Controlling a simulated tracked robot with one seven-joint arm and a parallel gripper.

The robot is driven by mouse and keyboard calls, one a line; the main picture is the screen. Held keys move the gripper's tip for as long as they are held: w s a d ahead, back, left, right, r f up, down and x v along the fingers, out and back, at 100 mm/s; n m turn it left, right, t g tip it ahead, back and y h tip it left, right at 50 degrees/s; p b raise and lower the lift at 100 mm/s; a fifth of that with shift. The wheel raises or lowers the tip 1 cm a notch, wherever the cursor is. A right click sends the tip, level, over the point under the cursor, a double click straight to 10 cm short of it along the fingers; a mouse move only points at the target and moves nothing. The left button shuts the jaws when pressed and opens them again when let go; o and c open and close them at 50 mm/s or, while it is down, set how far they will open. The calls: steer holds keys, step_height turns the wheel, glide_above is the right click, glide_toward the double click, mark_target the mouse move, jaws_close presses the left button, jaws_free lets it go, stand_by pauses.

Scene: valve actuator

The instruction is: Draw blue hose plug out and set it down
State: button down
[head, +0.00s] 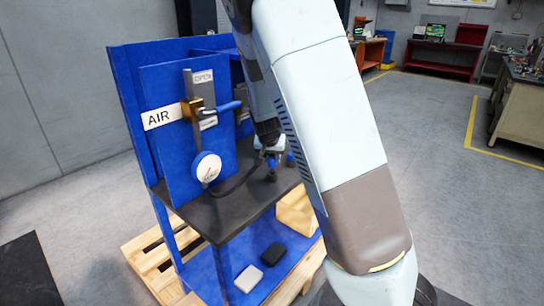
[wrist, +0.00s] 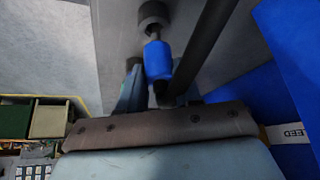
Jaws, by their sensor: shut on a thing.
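The blue hose plug (wrist: 157,60) shows in the wrist view as a blue cylinder with a narrow grey tip. A dark round piece (wrist: 152,14) lies beyond the tip; I cannot tell whether they touch. My gripper (wrist: 158,88) is shut on the plug, its fingers partly hidden by the wrist. In the head view my gripper (head: 272,153) is low over the black shelf of the blue stand, and the plug is small and partly hidden there. The black hose (head: 237,183) runs from the white gauge (head: 207,167) toward my gripper.
The blue panel (head: 160,88) with the AIR label and a blue-handled lever (head: 226,107) stands behind. The black shelf (head: 225,212) has bare room at its front. My arm hides the shelf's right side.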

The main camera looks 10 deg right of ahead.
steer(key=shift+f, duration=1.35)
steer(key=c, duration=0.7)
jaws_free()
steer(key=v, duration=1.3)
steer(key=shift+s+r, duration=0.15)
steer(key=shift+r, duration=0.05)
steer(key=shift+s, duration=0.1)
